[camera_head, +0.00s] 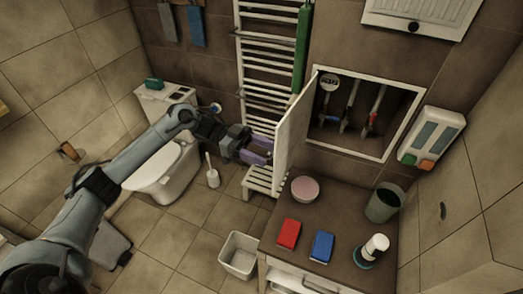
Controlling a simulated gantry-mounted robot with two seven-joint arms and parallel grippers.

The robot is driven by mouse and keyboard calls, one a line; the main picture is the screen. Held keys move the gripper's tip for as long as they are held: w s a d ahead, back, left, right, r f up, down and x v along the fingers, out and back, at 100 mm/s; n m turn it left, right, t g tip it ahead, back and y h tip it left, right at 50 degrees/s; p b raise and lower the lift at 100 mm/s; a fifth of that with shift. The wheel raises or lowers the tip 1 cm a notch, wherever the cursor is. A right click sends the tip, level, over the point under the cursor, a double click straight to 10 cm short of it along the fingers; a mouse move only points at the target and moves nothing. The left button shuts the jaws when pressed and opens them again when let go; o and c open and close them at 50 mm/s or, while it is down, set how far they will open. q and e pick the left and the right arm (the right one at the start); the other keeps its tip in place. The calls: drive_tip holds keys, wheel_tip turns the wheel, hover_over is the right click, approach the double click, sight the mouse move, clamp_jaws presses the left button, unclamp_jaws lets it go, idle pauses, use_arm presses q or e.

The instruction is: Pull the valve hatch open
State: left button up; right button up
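The valve hatch (297,121) is a pale panel standing swung out from the left side of a white-framed wall recess (364,111). Inside the recess are pipes with red and blue valve handles and a round gauge (330,83). My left gripper (262,151) is at the left of the hatch, close to its outer face near the lower part. Its fingers show purple and small; I cannot tell whether they touch the panel or how far apart they are. My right gripper is not in view.
Below the recess, a brown-topped cabinet (340,215) holds a pink bowl (305,189), red and blue blocks, a dark cup (384,202) and a white-topped dispenser (371,250). A white stool (262,181), towel rail (268,50) and toilet (160,180) stand left. A bin (239,254) is on the floor.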

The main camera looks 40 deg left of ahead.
use_arm(q)
drive_tip(key=shift+a, duration=0.1)
drive_tip(key=b+v, duration=0.5)
drive_tip(key=v, duration=0.5)
drive_tip(key=shift+s+a, duration=0.15)
drive_tip(key=shift+a, duration=0.15)
